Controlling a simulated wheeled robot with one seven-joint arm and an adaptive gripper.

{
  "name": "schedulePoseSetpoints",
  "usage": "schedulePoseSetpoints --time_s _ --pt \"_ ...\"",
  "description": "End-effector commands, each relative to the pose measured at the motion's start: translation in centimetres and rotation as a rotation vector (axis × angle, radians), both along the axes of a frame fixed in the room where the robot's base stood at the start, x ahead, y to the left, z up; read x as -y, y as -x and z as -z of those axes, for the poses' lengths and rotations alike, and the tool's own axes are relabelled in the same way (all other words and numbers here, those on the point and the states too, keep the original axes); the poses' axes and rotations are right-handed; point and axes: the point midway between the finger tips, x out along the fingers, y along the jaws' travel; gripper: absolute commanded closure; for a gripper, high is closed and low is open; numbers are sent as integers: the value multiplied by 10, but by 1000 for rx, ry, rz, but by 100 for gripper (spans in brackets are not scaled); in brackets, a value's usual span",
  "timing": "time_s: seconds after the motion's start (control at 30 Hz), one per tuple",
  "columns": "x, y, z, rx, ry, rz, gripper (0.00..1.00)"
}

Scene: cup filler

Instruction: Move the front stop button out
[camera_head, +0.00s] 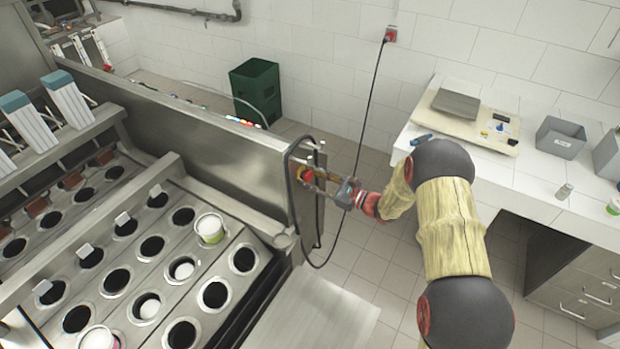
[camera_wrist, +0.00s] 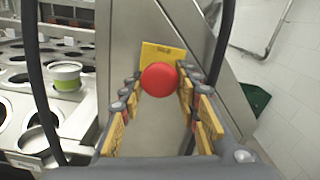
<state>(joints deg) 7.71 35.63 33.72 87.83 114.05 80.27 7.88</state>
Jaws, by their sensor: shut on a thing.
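The front stop button (camera_wrist: 159,79) is a round red knob in front of a yellow plate (camera_wrist: 163,52) on the machine's metal end. In the head view the red button (camera_head: 307,176) shows small beside a black cable. My gripper (camera_head: 315,178) reaches it from the right. In the wrist view the fingers of my gripper (camera_wrist: 160,86), with yellow pads, are on the button's left and right sides, shut on it. The button's face stays visible between the fingertips. How far the button stands out from the plate cannot be told.
Black cables (camera_wrist: 40,90) loop close to my gripper. The cup filler (camera_head: 190,125) fills the left, with a green-white cup (camera_head: 210,229) in one hole. A white table (camera_head: 545,170) with a grey bin (camera_head: 560,138) is at right. A green crate (camera_head: 256,90) stands behind.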

Motion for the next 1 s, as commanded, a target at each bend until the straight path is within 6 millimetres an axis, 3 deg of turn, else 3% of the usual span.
schedulePoseSetpoints --time_s 0.27,0.97,1.0 --pt "0 0 0 0 0 0 100" --pt "10 6 0 0 0 1 100" --pt "10 6 0 0 0 1 68"
